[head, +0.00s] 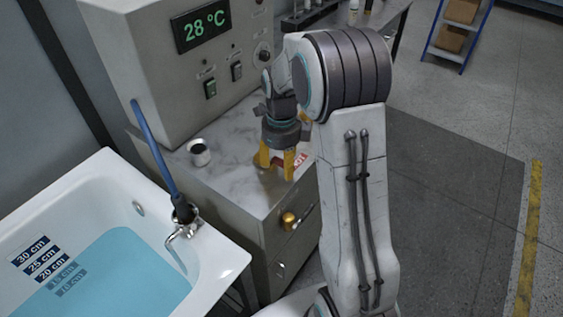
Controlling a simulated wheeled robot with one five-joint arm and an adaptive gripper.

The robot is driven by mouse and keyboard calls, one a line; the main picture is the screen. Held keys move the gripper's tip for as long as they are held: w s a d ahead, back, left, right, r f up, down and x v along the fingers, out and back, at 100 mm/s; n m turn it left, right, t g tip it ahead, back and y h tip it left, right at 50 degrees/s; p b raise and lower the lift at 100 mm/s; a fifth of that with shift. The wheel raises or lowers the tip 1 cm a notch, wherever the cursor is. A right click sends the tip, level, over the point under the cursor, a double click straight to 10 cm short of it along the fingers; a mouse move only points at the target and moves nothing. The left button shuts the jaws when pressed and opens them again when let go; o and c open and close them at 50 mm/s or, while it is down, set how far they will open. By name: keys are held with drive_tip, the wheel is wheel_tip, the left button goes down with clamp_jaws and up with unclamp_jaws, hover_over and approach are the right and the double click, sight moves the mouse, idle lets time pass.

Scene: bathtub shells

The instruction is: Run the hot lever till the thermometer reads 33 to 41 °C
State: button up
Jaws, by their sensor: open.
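The thermometer display (203,25) on the grey cabinet reads 28 °C in green digits. A long blue bar (155,150) slants down to the chrome tap (183,230) on the tub's edge; I cannot tell whether it is a lever or a pipe. No lever marked hot can be made out.
A metal cup (199,152) stands on the marble countertop (225,170). A yellow knob (289,221) sits on the drawer front below. A blue rack (455,30) with boxes stands far right; the floor between is clear.

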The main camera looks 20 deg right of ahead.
sight(281, 164)
wheel_tip(281, 164, up, 12)
idle(0.8)
idle(6.7)
